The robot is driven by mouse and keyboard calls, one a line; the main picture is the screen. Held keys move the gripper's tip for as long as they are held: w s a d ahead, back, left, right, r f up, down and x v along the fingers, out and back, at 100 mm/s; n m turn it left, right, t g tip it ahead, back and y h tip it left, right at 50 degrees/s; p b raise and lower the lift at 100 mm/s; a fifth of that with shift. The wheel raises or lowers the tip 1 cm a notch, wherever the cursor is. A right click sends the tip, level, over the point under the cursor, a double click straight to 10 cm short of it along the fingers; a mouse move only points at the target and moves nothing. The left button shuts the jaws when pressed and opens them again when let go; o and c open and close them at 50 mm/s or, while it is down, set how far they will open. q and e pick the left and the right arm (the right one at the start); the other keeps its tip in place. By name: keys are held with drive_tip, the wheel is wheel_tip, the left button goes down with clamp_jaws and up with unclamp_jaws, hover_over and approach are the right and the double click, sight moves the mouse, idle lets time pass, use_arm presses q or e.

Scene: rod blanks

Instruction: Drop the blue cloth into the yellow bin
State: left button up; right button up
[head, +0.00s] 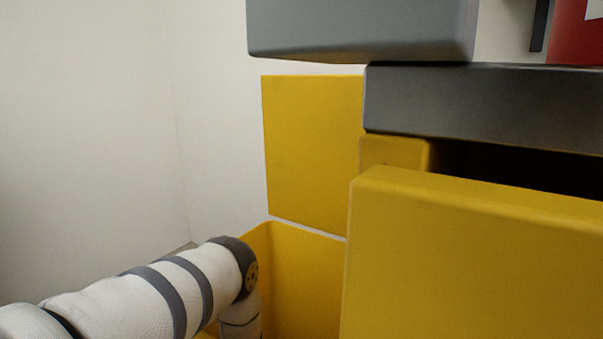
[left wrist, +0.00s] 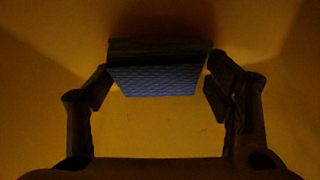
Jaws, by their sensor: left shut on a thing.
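The yellow bin (head: 305,275) is low in the middle of the head view, partly hidden by a yellow front at right. My left arm reaches over and bends down into it, its gripper out of sight there. In the left wrist view my left gripper (left wrist: 158,86) is shut on the blue cloth (left wrist: 155,81), which looks like a folded, textured block between the two fingers. Dim yellow bin surfaces (left wrist: 40,90) surround the cloth. How far it is above the bin's bottom I cannot tell. My right gripper is not in view.
A large yellow front (head: 470,260) stands close at right, with a dark gap behind it under a grey slab (head: 480,105). A grey block (head: 355,28) juts in above. A yellow panel (head: 312,150) stands behind the bin. A bare white wall (head: 90,130) fills the left.

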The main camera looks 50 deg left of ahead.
use_arm(q)
drive_tip(key=shift+f, duration=0.4)
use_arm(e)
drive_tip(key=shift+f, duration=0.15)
use_arm(q)
drive_tip(key=o, duration=0.9)
drive_tip(key=shift+o, duration=0.2)
drive_tip(key=p+v, duration=0.5)
drive_tip(key=v, duration=0.4)
drive_tip(key=shift+w+d+r, duration=0.15)
drive_tip(key=shift+w+r, duration=0.05)
drive_tip(key=shift+w, duration=0.15)
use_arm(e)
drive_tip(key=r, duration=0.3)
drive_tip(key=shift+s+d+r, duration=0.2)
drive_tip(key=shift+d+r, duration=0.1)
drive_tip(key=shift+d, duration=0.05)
